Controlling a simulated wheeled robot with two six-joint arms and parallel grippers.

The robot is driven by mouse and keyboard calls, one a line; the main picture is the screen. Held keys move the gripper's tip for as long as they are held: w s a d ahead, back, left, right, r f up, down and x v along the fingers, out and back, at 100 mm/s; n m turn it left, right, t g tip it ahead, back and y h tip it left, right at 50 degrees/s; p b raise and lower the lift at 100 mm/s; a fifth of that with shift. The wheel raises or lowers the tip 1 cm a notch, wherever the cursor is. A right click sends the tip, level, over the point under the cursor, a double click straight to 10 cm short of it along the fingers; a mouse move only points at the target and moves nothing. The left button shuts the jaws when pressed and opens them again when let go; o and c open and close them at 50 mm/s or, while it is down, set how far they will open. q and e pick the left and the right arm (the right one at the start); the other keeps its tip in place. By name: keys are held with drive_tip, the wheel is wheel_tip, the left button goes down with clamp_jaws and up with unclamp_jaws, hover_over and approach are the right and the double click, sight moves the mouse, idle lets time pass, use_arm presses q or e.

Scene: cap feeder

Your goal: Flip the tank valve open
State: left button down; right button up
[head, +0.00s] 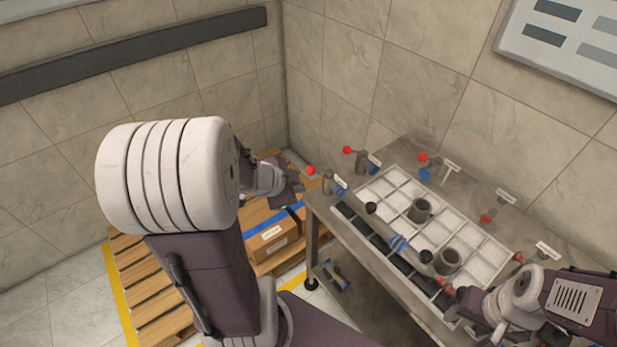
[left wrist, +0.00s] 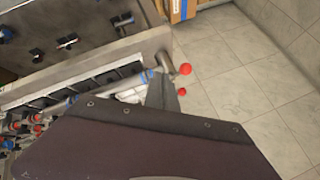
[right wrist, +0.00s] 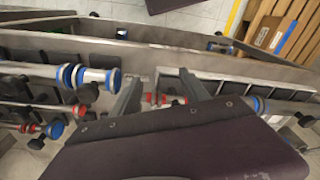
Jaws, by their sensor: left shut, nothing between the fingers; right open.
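Several lever valves with red ball knobs stand on the metal bench. One red knob (head: 311,170) is at the bench's near left corner, a second red knob (head: 347,150) is behind it, and a third red knob (head: 422,157) is further right. Their labels are too small to read, so I cannot tell which is the tank valve. My left gripper (head: 292,192) is shut and empty, just left of the corner knob. In the left wrist view a red knob (left wrist: 186,69) is beside the fingers, seemingly apart from them. My right gripper (right wrist: 160,82) is open over the bench's front edge.
The metal bench (head: 322,212) carries a white compartment tray (head: 377,187) with dark cylinders. Cardboard boxes (head: 262,218) lie on a wooden pallet (head: 160,312) left of the bench. Tiled walls close off the back.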

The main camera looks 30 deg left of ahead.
use_arm(q)
drive_tip(key=w+a+f+p, duration=0.1)
drive_tip(key=w+f+p, duration=0.3)
drive_tip(key=w, duration=0.4)
drive_tip(key=shift+w+a+f, duration=0.25)
drive_tip(key=shift+a+f, duration=0.15)
drive_tip(key=shift+f, duration=0.4)
